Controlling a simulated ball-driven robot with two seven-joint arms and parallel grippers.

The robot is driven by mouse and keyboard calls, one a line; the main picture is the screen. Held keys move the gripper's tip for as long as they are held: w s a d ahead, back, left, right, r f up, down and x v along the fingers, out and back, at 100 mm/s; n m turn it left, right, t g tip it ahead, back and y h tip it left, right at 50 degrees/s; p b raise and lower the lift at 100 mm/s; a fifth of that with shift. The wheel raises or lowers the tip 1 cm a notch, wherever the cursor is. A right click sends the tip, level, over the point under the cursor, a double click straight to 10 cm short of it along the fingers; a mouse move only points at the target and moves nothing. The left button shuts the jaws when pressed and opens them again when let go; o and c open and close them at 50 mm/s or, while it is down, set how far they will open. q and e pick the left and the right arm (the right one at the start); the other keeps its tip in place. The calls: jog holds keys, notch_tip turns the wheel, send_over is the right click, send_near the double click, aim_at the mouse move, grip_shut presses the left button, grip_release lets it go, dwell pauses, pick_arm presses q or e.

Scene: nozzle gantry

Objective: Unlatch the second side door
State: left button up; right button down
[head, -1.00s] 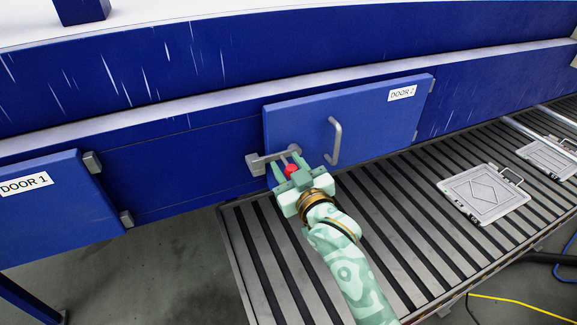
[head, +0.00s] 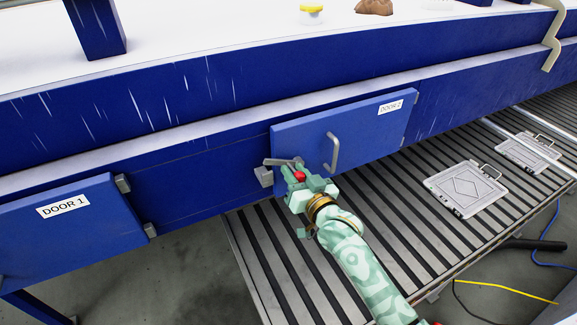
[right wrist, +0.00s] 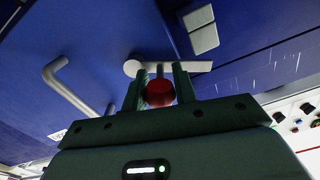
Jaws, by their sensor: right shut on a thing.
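The second side door (head: 360,140) is a blue panel labelled DOOR 2, closed in the blue gantry side, with a grey bar handle (head: 333,152). At its left edge is a grey latch lever (head: 279,161) with a red knob (head: 300,177). The lever (right wrist: 190,67) lies apart from its grey catch block (right wrist: 203,30) in the right wrist view; the catch (head: 264,177) sits just below the lever's left end in the head view. My right gripper (head: 296,172) is shut on the red knob (right wrist: 160,93). My left gripper is not in view.
Door 1 (head: 75,225) is closed at the left. A slatted grey platform (head: 390,215) lies below the second door, with grey square plates (head: 466,188) on it at the right. A yellow cable (head: 500,288) lies at the lower right.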

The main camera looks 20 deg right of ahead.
aim_at(295, 150)
jog(key=m+p, duration=0.1)
jog(key=r+m+p, duration=0.1)
jog(key=m+p, duration=0.1)
jog(key=p, duration=0.1)
jog(key=shift+d+r+m, duration=0.25)
jog(key=shift+d+m, duration=0.05)
jog(key=shift+m, duration=0.1)
jog(key=shift+w+d+r+m+p, duration=0.1)
jog(key=shift+d+m+p, duration=0.15)
jog(key=shift+m+p, duration=0.55)
jog(key=m, duration=0.1)
jog(key=m+p, duration=0.1)
jog(key=shift+d+m, duration=0.3)
jog(key=shift+m, duration=0.1)
jog(key=shift+w+d+r+m+p, duration=0.1)
jog(key=shift+d+m+p, duration=0.1)
jog(key=shift+m, duration=0.5)
jog(key=shift+w+d+m+p, duration=0.1)
jog(key=shift+d+m+p, duration=0.1)
jog(key=shift+m, duration=0.5)
jog(key=c, duration=1.1)
grip_release()
